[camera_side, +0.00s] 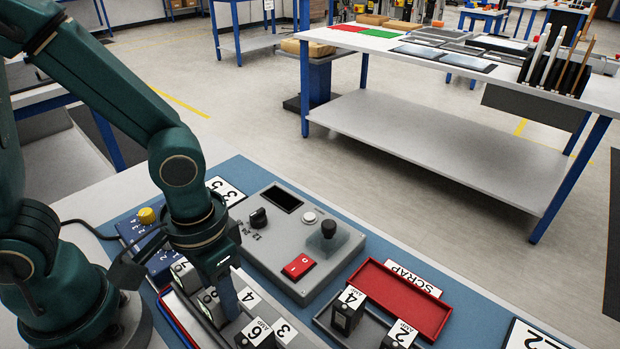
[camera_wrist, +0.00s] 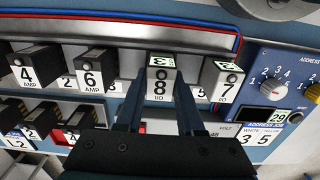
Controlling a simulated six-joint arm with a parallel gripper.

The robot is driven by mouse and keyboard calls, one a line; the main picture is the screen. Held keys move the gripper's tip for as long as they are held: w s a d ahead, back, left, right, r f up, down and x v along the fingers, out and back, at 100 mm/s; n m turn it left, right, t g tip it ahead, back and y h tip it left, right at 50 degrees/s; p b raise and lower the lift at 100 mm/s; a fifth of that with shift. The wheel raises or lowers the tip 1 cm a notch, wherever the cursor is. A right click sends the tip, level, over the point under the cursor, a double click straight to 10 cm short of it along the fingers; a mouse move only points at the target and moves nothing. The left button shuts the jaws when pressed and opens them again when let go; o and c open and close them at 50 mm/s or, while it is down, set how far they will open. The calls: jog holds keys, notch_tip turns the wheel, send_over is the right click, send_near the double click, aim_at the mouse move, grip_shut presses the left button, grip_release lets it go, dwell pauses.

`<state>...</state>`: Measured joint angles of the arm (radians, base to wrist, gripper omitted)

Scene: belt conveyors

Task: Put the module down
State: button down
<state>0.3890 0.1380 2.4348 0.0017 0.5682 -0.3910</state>
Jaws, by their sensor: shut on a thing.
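My gripper (camera_wrist: 158,118) is shut on the module marked 8 I/O (camera_wrist: 160,86), with one blue finger on each side of it. The held module stands upright in line with the row on the rail (camera_wrist: 130,38), between the module marked 6 AMP (camera_wrist: 93,75) and the module marked 7 I/O (camera_wrist: 222,80). I cannot tell whether its base is fully seated. In the side view my gripper (camera_side: 229,300) points down over the row, and its fingers partly hide the held module.
A module marked 4 AMP (camera_wrist: 35,68) stands at the row's left end. The blue address box (camera_wrist: 285,75) is close on the right. In the side view, a grey control box (camera_side: 262,235), a red scrap tray (camera_side: 440,322) and a dark tray (camera_side: 322,320) with modules are nearby.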

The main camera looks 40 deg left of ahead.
jog(key=shift+f, duration=0.1)
jog(key=shift+f, duration=0.1)
jog(key=c, duration=0.5)
grip_release()
jog(key=shift+r, duration=2.6)
jog(key=a+r+t, duration=0.1)
jog(key=a+r, duration=0.1)
jog(key=a+r+t, duration=0.2)
jog(key=r, duration=0.1)
jog(key=w+a+r+t, duration=0.1)
jog(key=a+r+t, duration=0.1)
jog(key=shift+r, duration=0.15)
jog(key=o, duration=0.3)
jog(key=shift+s+a+r+t, duration=0.1)
jog(key=shift+a+r+t, duration=0.1)
jog(key=shift+a+t, duration=0.1)
